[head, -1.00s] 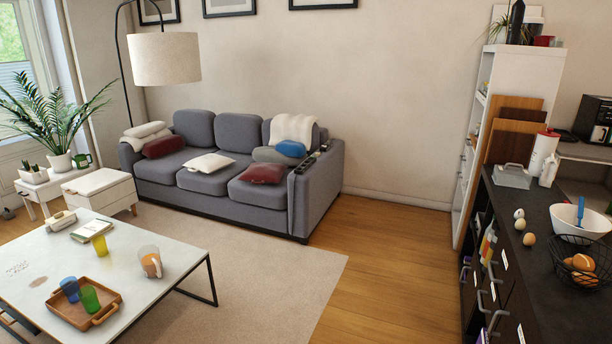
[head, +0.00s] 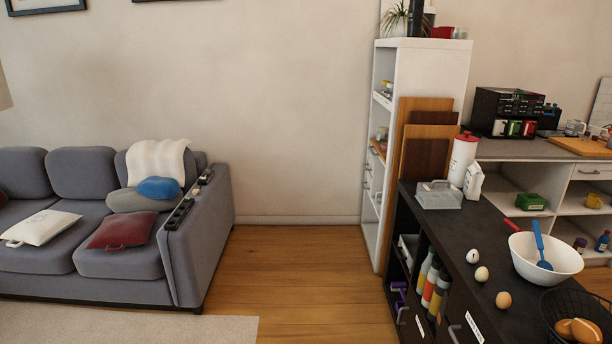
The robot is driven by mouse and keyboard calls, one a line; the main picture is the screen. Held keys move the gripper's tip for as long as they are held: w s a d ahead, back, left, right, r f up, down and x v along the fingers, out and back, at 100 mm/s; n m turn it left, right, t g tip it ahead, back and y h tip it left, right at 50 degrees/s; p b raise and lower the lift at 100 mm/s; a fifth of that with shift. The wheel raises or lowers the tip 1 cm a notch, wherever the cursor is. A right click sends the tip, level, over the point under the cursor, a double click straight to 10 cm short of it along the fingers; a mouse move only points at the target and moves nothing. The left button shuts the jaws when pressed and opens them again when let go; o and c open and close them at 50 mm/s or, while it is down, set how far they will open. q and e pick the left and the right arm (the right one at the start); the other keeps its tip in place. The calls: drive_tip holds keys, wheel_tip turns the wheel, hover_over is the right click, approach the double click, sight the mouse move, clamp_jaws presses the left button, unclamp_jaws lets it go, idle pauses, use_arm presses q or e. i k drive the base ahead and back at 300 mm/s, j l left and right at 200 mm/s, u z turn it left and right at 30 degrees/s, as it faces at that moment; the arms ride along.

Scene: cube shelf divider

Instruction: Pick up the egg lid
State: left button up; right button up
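No separate part that I can clearly name as the egg lid shows. On the dark counter (head: 434,230) in the head view lie a small white egg-shaped piece with a dark mark (head: 472,256), a pale egg (head: 481,273) and a light brown egg (head: 503,300), apart from each other. A grey box with a handle on its top (head: 438,198) stands at the counter's far left corner. I cannot tell whether the lid is part of one of these. Neither of my grippers is in view.
A white bowl (head: 530,268) with a blue utensil (head: 541,245), and a black wire basket (head: 555,305) with brown items, stand right of the eggs. A red-topped white bottle (head: 462,160) stands behind the grey box. Wooden floor (head: 300,280) is clear between sofa (head: 205,240) and counter.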

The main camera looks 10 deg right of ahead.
sight(435, 194)
drive_tip(key=i+z, duration=0.3)
drive_tip(key=i, duration=0.15)
drive_tip(key=i+j+z, duration=0.1)
drive_tip(key=i+z, duration=0.15)
drive_tip(key=i, duration=0.25)
drive_tip(key=i+j+z, duration=0.3)
drive_tip(key=i, duration=0.15)
drive_tip(key=i+j+z, duration=0.25)
drive_tip(key=i, duration=0.2)
drive_tip(key=l, duration=0.1)
